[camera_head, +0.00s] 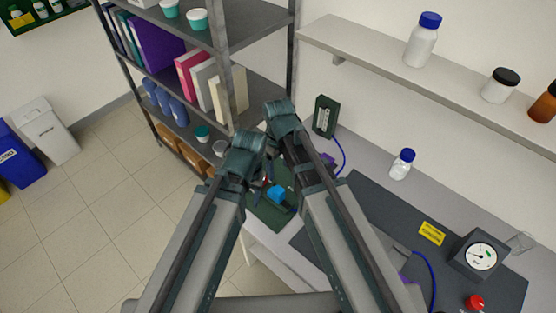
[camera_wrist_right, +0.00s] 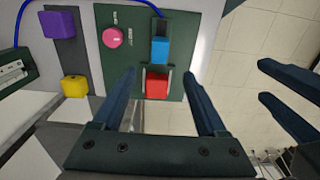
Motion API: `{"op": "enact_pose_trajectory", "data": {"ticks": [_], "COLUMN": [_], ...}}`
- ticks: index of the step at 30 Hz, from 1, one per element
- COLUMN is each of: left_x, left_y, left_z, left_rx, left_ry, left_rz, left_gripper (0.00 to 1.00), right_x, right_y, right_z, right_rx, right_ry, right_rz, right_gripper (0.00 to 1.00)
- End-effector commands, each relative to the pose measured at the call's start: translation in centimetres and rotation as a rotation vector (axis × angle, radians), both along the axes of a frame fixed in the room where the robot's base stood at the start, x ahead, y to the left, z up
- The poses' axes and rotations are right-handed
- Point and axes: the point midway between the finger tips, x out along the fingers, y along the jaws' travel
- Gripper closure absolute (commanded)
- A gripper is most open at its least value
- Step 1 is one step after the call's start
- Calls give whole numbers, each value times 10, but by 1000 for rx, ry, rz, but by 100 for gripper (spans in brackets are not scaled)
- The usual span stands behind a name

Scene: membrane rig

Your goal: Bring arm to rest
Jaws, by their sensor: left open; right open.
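In the right wrist view, my right gripper (camera_wrist_right: 160,72) is open, its two dark fingers apart with nothing held between them. A red block (camera_wrist_right: 157,86) and a blue block (camera_wrist_right: 160,50) on a green panel (camera_wrist_right: 130,68) show beyond and between its fingers. My left gripper (camera_wrist_right: 260,82) shows at the right edge of that view, open and empty over the floor side. In the head view both arms reach forward from the bottom, and their wrists largely hide the grippers. The blue block (camera_head: 276,192) shows there below the wrists.
The right wrist view also shows a pink knob (camera_wrist_right: 113,37), a purple block (camera_wrist_right: 58,24) and a yellow block (camera_wrist_right: 75,86). In the head view a shelf rack (camera_head: 262,92) stands beyond the arms. A white bottle (camera_head: 402,165) and a dial gauge (camera_head: 480,255) stand on the right bench.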

Motion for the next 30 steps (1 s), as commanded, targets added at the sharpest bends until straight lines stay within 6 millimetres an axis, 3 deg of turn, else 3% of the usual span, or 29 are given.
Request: {"op": "enact_pose_trajectory", "data": {"ticks": [8, 21, 25, 30], "left_x": [0, 0, 0, 0], "left_y": [0, 0, 0, 0], "left_z": [-5, -115, -130, -134], "left_rx": [0, 1, 2, 2], "left_ry": [0, -1, -1, 0], "left_rz": [0, -10, -12, -13], "left_gripper": [50, 50, 50, 50], "right_x": [-3, -86, -100, -106], "right_y": [-1, -20, -24, -26], "right_z": [-5, -114, -129, -133], "right_rx": [-2, -85, -103, -112], "right_ry": [1, 3, -1, -3], "right_rz": [-8, -345, -418, -457], "right_gripper": [25, 25, 25, 25]}}
